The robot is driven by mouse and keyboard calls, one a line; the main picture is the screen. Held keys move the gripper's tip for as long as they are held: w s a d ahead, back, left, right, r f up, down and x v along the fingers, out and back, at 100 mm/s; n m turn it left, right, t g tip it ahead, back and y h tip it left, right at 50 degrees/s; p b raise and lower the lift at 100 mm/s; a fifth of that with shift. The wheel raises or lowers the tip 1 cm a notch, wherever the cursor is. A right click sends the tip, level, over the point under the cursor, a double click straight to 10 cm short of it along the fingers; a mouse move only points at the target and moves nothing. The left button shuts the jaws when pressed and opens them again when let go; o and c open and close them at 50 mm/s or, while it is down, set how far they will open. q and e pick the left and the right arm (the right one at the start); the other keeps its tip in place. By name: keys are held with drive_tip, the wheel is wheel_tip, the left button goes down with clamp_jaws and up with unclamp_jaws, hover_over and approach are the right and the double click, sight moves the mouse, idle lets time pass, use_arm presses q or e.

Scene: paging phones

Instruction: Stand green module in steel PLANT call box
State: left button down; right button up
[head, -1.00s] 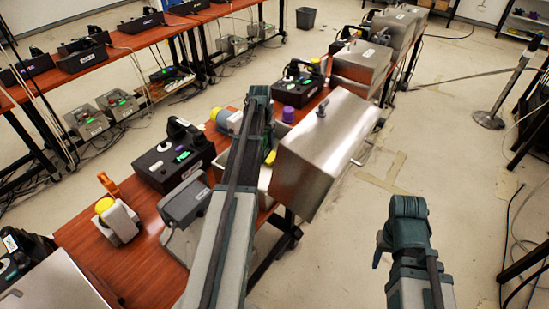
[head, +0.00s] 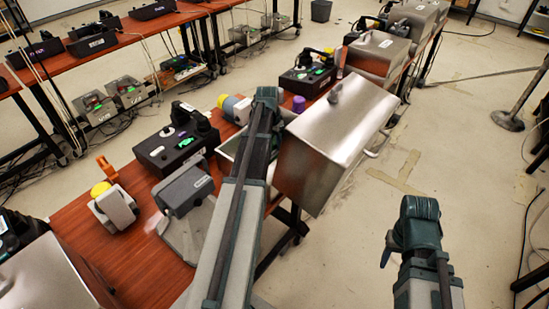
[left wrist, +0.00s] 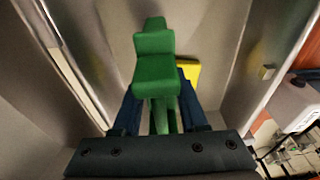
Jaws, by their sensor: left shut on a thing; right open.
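The green module (left wrist: 155,70) is upright in the left wrist view, between the blue fingers of my left gripper (left wrist: 160,112), which is shut on it. Steel walls (left wrist: 215,35) of the call box stand on both sides of it. A yellow part (left wrist: 188,70) shows just behind the module. In the head view the box's shiny steel lid (head: 335,140) stands open, and my left arm covers much of the box opening. The module is hidden there, and I cannot tell whether its base touches the box floor. My right gripper (head: 408,250) is open and empty, low at the right, away from the table.
A grey phone (head: 185,190), a white device with a yellow top (head: 114,207) and a black phone (head: 178,145) stand on the red-brown table (head: 125,240) left of my left arm. A purple cylinder (head: 298,104) is behind the lid.

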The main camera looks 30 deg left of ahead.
sight(274, 151)
use_arm(q)
drive_tip(key=shift+f, duration=0.2)
wheel_tip(274, 151, down, 4)
drive_tip(key=b, duration=0.3)
drive_tip(key=shift+r, duration=0.2)
drive_tip(key=shift+f+b, duration=0.1)
drive_tip(key=shift+b, duration=0.25)
drive_tip(key=shift+f, duration=0.15)
drive_tip(key=shift+c, duration=2.2)
unclamp_jaws()
drive_tip(key=shift+r, duration=0.25)
drive_tip(key=r+p, duration=0.4)
drive_tip(key=s+r+p, duration=0.1)
drive_tip(key=r+p, duration=0.3)
drive_tip(key=s+r+p, duration=0.1)
drive_tip(key=r+p, duration=0.3)
